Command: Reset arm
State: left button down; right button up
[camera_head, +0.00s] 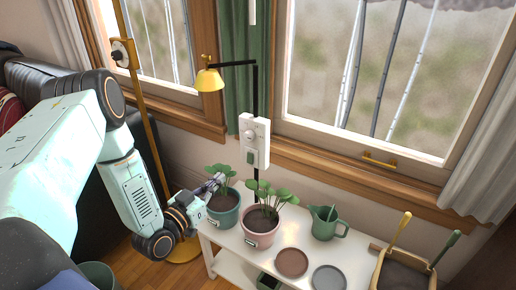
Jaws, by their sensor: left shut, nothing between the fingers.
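My left arm comes in from the left. Its gripper (217,182) is shut and empty at the left end of a white table (224,239). The gripper is beside or over a green pot (224,215) with a leafy plant, overlapping its leaves in the view. I cannot tell whether it touches them. My right gripper is not in view.
A pink pot (260,238) with a plant, a green watering can (326,222), a brown saucer (292,263) and a grey saucer (329,279) stand on the table. A wooden box (376,275) with tools is at right. A yellow lamp (209,80) hangs above.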

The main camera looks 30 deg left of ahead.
pick_arm(q)
jog(key=shift+f, duration=0.1)
jog(key=s+d+f+n+g, duration=0.2)
jog(key=s+d+f+g, duration=0.1)
jog(key=s+f+g, duration=0.3)
jog(key=s+d+f+n+g, duration=0.1)
jog(key=s+d+f+g, duration=0.3)
jog(key=s+f, duration=0.3)
jog(key=s+d+f+g, duration=0.1)
jog(key=s+d+g, duration=0.2)
jog(key=s, duration=0.6)
jog(key=s+d+f+m+g+y, duration=0.1)
jog(key=s+d+g, duration=0.2)
jog(key=s, duration=0.7)
jog(key=shift+d+m+g+y, duration=0.3)
jog(key=shift+d+g, duration=0.05)
jog(key=shift+g, duration=0.75)
